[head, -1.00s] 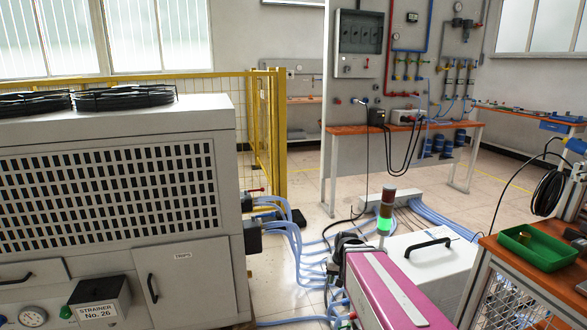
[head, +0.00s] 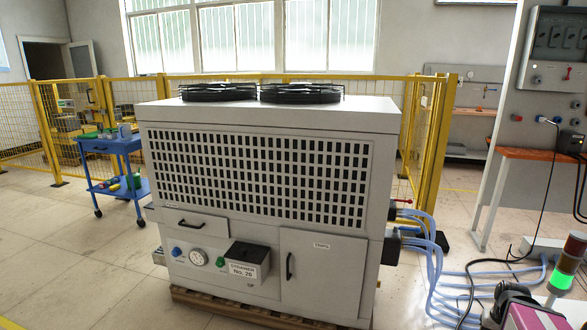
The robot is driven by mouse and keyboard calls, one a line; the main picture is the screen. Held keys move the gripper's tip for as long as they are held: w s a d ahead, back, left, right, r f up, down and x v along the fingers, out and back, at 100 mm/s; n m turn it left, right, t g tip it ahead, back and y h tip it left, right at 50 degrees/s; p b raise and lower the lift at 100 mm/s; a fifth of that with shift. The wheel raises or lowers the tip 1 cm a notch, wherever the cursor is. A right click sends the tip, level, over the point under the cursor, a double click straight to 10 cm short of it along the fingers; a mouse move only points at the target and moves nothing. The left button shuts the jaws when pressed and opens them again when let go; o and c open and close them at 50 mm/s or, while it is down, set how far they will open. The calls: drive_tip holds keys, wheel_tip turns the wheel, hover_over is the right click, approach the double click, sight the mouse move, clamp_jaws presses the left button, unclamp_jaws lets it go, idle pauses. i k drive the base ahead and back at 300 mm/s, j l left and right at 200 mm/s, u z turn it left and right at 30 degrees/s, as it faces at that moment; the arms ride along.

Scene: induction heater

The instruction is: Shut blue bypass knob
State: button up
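A blue knob (head: 177,251) sits low on the left part of the front of a large grey cooling unit (head: 340,255). It is small in the picture, and I cannot tell whether it is open or shut. To its right are a round gauge (head: 198,258), a green knob (head: 221,261) and a dark-topped box (head: 249,265) labelled "STRAINER No. 26". A drawer with a black handle (head: 191,224) is above the knob.
The unit stands on a wooden pallet (head: 255,315). Open tiled floor (head: 75,255) lies to the left and in front. A blue trolley (head: 112,165) stands at the left, before a yellow fence (head: 45,125). Blue hoses (head: 430,270) run over the floor at the right.

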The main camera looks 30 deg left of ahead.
sight(177, 252)
drive_tip(key=k+j+u, duration=0.1)
drive_tip(key=k+j, duration=0.25)
drive_tip(key=j, duration=0.3)
drive_tip(key=k+j+u, duration=0.15)
drive_tip(key=k+j, duration=0.2)
drive_tip(key=j, duration=0.3)
drive_tip(key=u, duration=1.7)
drive_tip(key=i+l+u, duration=0.4)
drive_tip(key=i+l, duration=0.4)
drive_tip(key=l, duration=0.15)
